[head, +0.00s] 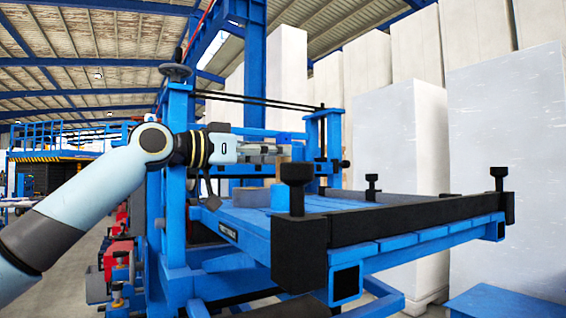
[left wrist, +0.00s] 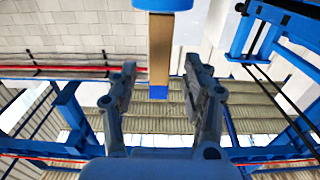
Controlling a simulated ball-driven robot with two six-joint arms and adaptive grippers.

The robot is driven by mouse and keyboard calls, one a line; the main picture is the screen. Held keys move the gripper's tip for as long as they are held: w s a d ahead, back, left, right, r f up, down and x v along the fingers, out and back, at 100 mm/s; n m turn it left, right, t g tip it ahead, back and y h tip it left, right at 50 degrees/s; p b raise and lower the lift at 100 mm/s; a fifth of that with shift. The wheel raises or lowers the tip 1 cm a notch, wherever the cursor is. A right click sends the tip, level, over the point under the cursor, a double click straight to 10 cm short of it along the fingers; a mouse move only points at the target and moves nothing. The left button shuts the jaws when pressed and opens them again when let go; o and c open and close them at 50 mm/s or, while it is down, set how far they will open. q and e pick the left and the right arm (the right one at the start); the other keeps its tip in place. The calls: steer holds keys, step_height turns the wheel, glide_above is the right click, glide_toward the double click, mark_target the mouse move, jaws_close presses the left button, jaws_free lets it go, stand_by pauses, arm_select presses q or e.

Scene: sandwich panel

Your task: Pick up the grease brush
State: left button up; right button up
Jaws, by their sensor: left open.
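My left gripper (head: 279,149) reaches in from the left above the blue table and points to the right. In the left wrist view its two fingers (left wrist: 160,72) are spread wide with nothing clamped between them. A tan bar with blue ends (left wrist: 160,48), which may be the grease brush, comes down from the top edge of that view. Its lower blue end lies between the fingertips in the picture; I cannot tell how far beyond them it is. In the head view a small tan patch shows by the fingertips, mostly hidden. My right gripper is not in view.
The blue table (head: 250,222) has a black rail (head: 400,220) along its front and right, with black clamp posts (head: 297,190) standing up. A blue upright frame (head: 180,170) stands close behind my left wrist. Tall white panels (head: 510,150) stand at the right.

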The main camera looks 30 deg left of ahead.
arm_select(q)
steer(key=shift+p+x, duration=0.4)
steer(key=shift+x, duration=1.05)
jaws_close()
